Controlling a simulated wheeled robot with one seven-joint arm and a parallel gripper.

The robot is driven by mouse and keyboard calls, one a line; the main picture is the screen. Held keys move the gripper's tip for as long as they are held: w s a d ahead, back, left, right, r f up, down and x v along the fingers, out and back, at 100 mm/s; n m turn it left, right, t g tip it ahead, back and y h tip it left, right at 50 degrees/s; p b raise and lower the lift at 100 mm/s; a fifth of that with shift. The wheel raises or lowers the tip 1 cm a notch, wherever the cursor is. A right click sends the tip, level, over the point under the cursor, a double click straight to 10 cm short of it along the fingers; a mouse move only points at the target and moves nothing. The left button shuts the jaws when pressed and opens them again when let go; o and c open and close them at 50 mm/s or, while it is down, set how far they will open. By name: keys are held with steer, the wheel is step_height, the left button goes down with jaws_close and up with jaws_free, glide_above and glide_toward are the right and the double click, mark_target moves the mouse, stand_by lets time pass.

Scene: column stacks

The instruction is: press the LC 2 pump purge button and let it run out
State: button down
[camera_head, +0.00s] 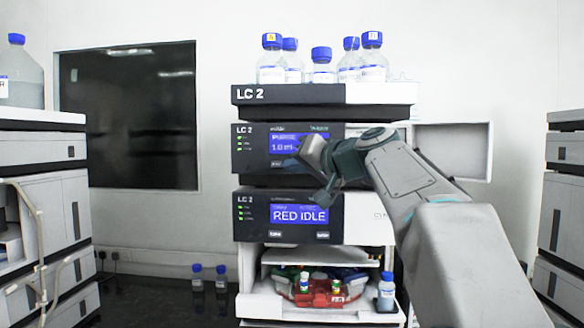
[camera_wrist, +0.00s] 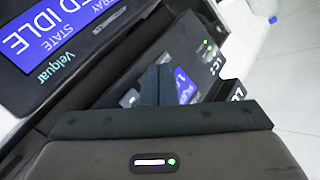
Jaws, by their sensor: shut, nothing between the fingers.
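The LC 2 pump module (camera_head: 250,163) is the upper dark-fronted unit in the stack, under the tray labelled LC 2. Its blue display (camera_head: 283,142) shows "PURGE" and a value like "1.0 ml", partly covered. My gripper (camera_head: 312,153) is in front of this module's right half and hides part of the display and the buttons there. I cannot tell whether it touches the panel. In the wrist view my gripper's dark fingers (camera_wrist: 156,85) are together, with nothing between them, over a dark panel with a partly hidden blue display.
Below, another LC 2 module (camera_head: 250,222) displays "RED IDLE"; its screen (camera_wrist: 60,30) also shows in the wrist view. Blue-capped bottles (camera_head: 322,68) stand on the top tray (camera_head: 290,95). An open compartment with red parts (camera_head: 318,292) is lower down. Other stacks stand at left (camera_head: 40,150) and right (camera_head: 567,190).

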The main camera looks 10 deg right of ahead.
steer(key=s, duration=0.1)
steer(key=s+a+b, duration=0.1)
steer(key=s, duration=0.1)
steer(key=s+b, duration=0.1)
steer(key=shift+s+a, duration=0.3)
steer(key=shift+s, duration=0.1)
stand_by(0.7)
steer(key=s+f+g+h, duration=0.2)
steer(key=s+f, duration=0.6)
steer(key=f, duration=0.7)
steer(key=s+f+n+g+h, duration=0.1)
steer(key=s+f+g+h, duration=0.2)
steer(key=s+f, duration=0.6)
steer(key=s+f+n+g+h, duration=0.1)
steer(key=s+f+g, duration=0.5)
steer(key=f, duration=1.5)
steer(key=s+h, duration=0.1)
steer(key=s, duration=0.1)
steer(key=shift+s+a+f, duration=0.15)
steer(key=shift+s, duration=0.25)
